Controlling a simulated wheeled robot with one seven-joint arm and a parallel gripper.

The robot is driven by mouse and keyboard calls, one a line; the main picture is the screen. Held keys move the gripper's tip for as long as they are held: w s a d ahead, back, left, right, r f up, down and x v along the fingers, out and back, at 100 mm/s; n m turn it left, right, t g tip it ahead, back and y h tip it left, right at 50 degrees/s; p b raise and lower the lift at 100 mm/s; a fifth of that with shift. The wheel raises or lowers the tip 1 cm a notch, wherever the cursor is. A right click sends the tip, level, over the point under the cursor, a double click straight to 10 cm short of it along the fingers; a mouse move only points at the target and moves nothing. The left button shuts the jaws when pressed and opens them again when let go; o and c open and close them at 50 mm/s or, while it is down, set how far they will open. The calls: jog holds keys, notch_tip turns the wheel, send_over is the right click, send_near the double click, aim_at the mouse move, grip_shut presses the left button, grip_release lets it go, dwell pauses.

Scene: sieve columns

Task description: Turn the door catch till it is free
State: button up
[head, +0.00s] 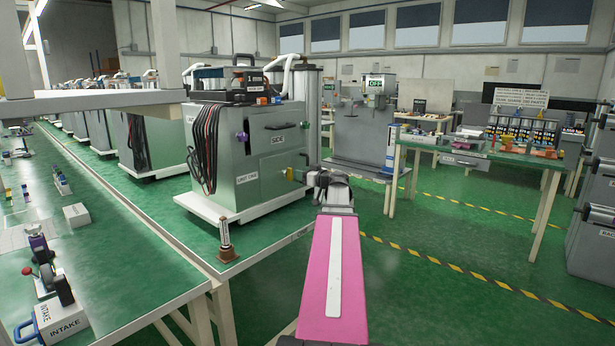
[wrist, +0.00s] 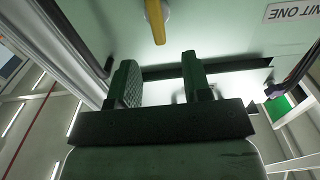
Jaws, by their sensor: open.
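The door catch is a yellow lever (head: 290,174) low on the right part of the grey-green cabinet (head: 245,190) labelled UNIT ONE. In the wrist view the yellow catch (wrist: 156,20) shows at the top, beyond the fingertips. My gripper (wrist: 160,70) is open and empty, with its two green fingers apart. The catch lies ahead of the gap between them, and I see no contact. In the head view my gripper (head: 308,178) is small and partly hidden by my wrist, just right of the catch.
The cabinet has a black handle (head: 304,157), a purple knob (head: 243,137) and hanging black cables (head: 206,150). A small brown-based post (head: 227,245) stands on the green bench (head: 150,265) in front. A table (head: 470,153) with parts stands right. Green floor is open between.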

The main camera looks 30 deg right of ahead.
aim_at(292, 170)
jog(key=x, duration=0.7)
jog(key=shift+w, duration=0.1)
grip_shut()
grip_release()
jog(key=v, duration=1)
jog(key=shift+s, duration=0.4)
jog(key=shift+s+d, duration=0.1)
